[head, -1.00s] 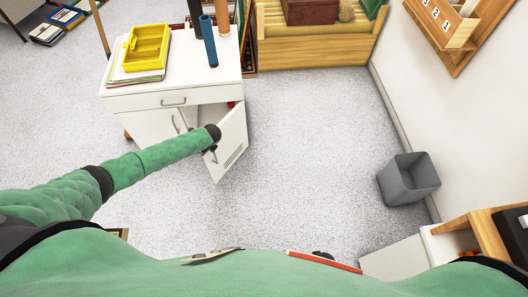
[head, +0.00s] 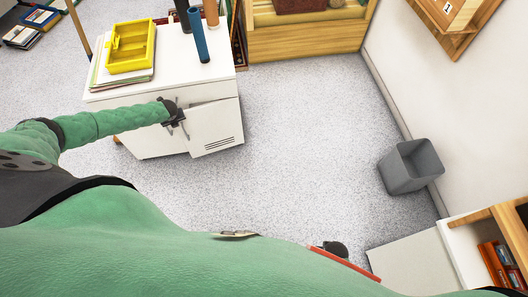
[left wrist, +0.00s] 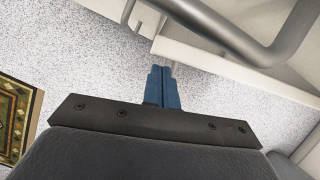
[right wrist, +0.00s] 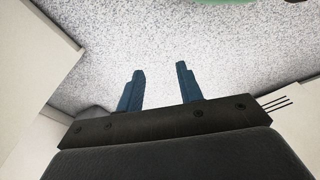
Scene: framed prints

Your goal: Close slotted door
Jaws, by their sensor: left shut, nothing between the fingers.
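The slotted door (head: 217,125) is the right-hand door of the white cabinet (head: 143,133). It stands close to the cabinet front, with its left edge still a little forward of it. My left gripper (head: 181,123) is at that left edge, beside the door handles; whether it touches the door I cannot tell. In the left wrist view its blue fingers (left wrist: 162,72) are together and empty, with a grey bar handle (left wrist: 245,40) large in front. My right gripper (right wrist: 160,76) is open and empty over the floor.
A yellow tray (head: 131,46) on papers and a blue cylinder (head: 198,36) stand on the cabinet. A grey bin (head: 411,166) stands by the right wall. The floor right of the cabinet is clear. A shelf unit (head: 455,250) is at lower right.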

